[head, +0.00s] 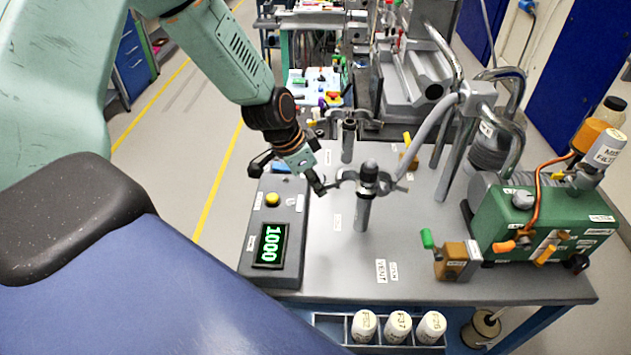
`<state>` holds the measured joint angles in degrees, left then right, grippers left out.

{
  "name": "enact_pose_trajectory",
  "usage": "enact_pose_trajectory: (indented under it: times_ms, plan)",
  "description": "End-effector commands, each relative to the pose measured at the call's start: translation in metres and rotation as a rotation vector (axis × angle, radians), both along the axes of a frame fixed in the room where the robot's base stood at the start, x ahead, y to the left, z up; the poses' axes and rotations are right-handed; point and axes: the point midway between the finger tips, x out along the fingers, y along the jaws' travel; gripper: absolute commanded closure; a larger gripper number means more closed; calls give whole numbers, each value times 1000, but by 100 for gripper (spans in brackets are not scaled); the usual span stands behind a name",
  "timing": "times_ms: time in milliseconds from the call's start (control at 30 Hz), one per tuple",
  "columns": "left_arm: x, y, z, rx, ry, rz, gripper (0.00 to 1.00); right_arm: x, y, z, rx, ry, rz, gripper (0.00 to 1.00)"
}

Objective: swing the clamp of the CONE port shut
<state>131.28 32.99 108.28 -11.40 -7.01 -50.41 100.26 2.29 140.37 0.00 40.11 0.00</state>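Two upright ports stand on the grey bench top. The nearer port (363,213) carries a dark cap (369,172) and a grey metal clamp (346,176) with its arms spread to both sides. The farther port (348,143) has a similar clamp (365,118) around its top. The small labels beside the ports are too small to read, so I cannot tell which is CONE. My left gripper (318,186) points down, with its fingertips close to the left end of the nearer clamp. I cannot tell if they touch it or how far apart they are. My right gripper is out of view.
A control box (289,227) showing 1000 stands left of the nearer port. A bent metal hose (428,126) rises behind it on the right. A green pump (540,222) and a valve with a green handle (428,239) stand right.

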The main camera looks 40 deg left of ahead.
Motion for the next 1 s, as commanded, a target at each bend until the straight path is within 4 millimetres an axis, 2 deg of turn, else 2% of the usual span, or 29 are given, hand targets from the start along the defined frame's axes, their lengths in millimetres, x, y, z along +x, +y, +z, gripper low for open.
enact_pose_trajectory:
  times_ms: [33, 200, 1000]
  plan:
    - [0, 0, 0, 0, 0, 0, 87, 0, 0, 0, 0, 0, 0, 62]
    - [0, 0, 0, 0, 0, 0, 100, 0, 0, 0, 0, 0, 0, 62]
    - [1, 1, 0, 0, -1, 3, 100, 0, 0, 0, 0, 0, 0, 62]
